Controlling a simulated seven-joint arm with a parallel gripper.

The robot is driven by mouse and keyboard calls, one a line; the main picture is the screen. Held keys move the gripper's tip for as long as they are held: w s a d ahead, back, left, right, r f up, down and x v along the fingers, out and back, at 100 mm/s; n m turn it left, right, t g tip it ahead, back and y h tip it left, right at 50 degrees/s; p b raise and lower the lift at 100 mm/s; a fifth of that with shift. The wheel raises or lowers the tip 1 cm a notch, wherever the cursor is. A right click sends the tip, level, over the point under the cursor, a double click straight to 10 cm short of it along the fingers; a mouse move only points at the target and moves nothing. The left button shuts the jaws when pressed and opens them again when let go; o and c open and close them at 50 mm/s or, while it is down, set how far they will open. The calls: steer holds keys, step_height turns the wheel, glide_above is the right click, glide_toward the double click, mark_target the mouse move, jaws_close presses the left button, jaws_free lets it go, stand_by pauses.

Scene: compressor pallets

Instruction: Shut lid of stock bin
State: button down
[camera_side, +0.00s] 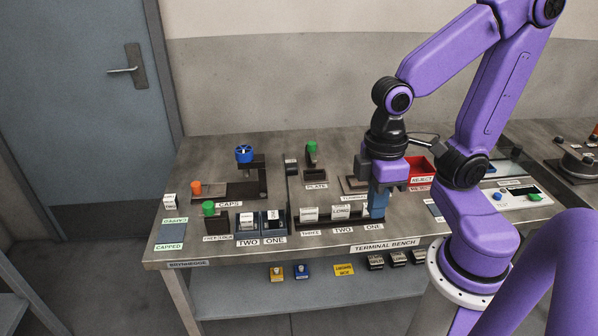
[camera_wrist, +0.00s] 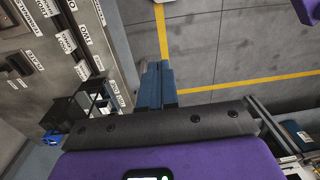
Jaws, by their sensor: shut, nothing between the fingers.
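My gripper (camera_side: 377,214) points down at the right end of the dark rack (camera_side: 325,221) on the bench; its blue fingers are together with nothing between them. The fingers also show in the wrist view (camera_wrist: 155,87). I cannot tell whether they touch the rack. No bin is clearly readable as the stock bin. A dark box (camera_side: 216,224) with a green knob (camera_side: 208,207) stands at the front left behind a small label that is hard to read. Its lid's position is unclear. Right of it are two small boxes marked TWO (camera_side: 247,223) and ONE (camera_side: 273,220).
A press with a blue wheel (camera_side: 244,154) stands behind the boxes. A green-knobbed fixture (camera_side: 311,157) is at the PLATE label. A shelf (camera_side: 290,292) runs below.

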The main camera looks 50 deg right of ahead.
steer(key=w+d+m+g+y, duration=0.1)
steer(key=w+d+m+y, duration=0.4)
steer(key=w+m, duration=1.05)
steer(key=d+r+m+t+y, duration=0.1)
steer(key=d+r+m+t, duration=0.2)
steer(key=d+m+t, duration=0.95)
steer(key=w+a+f+m+g, duration=0.5)
steer(key=w+a+f+m, duration=0.2)
steer(key=m, duration=0.1)
steer(key=shift+w+f, duration=0.25)
steer(key=shift+f, duration=0.15)
steer(key=shift+w+r, duration=0.1)
steer(key=shift+w+a+g+h, duration=0.2)
steer(key=shift+a+g+h, duration=0.05)
steer(key=shift+h, duration=0.05)
